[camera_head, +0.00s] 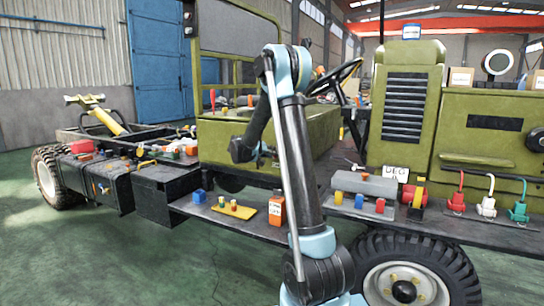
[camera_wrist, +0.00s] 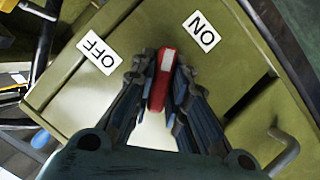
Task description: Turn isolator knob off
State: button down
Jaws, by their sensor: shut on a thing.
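In the wrist view, the red isolator knob (camera_wrist: 161,86) with a pale mark near its upper end sits on an olive-green panel (camera_wrist: 245,85). A white OFF label (camera_wrist: 99,55) lies to its upper left and a white ON label (camera_wrist: 202,33) to its upper right. The knob's marked end points up the picture, between the labels and closer to ON. My gripper (camera_wrist: 163,64) is shut on the knob, with a dark finger on each side. In the head view, my arm covers part of the green vehicle, and I cannot make out the knob there.
A bent handle (camera_wrist: 280,145) sticks out at the panel's lower right in the wrist view. The green floor at left is clear.

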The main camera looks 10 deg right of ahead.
jog(key=n+h, duration=0.1)
jog(key=n, duration=0.1)
jog(key=n+h, duration=0.1)
jog(key=n, duration=0.1)
jog(key=shift+w+a+f+g, duration=0.15)
jog(key=shift+a+g, duration=0.05)
jog(key=shift+g, duration=0.1)
jog(key=n+h, duration=0.2)
jog(key=n, duration=0.2)
jog(key=shift+f+n+t, duration=0.15)
jog(key=shift+n+t, duration=0.25)
dwell(0.3)
jog(key=c, duration=1.6)
grip_release()
jog(key=v, duration=1.2)
jog(key=shift+f, duration=0.3)
jog(key=shift+w+h, duration=0.1)
jog(key=shift+h, duration=0.2)
